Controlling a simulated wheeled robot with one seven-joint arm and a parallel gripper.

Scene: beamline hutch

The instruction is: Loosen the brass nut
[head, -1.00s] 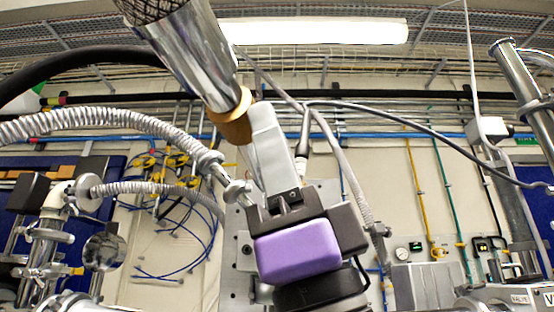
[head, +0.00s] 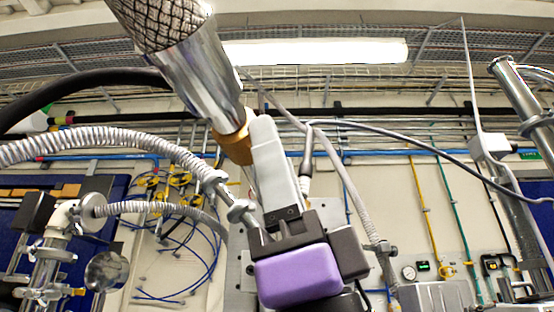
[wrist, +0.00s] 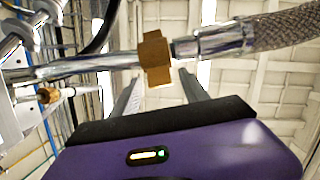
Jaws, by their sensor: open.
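The brass nut (head: 235,141) sits at the lower end of a shiny metal tube (head: 205,80) with a braided sleeve. In the wrist view the nut (wrist: 155,58) is a brown-gold collar on a thin horizontal pipe. My gripper (head: 264,126) reaches up from below, its fingertips close beside the nut in the head view. In the wrist view its two grey fingers (wrist: 158,80) stand apart, with the nut lined up across the gap at their tips. I cannot tell whether the nut is between the fingers or just past them. The gripper holds nothing.
A ribbed hose (head: 100,145) and a black hose (head: 80,84) run at the left. A grey cable (head: 400,130) crosses to the right. A metal pipe (head: 522,95) stands at the far right.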

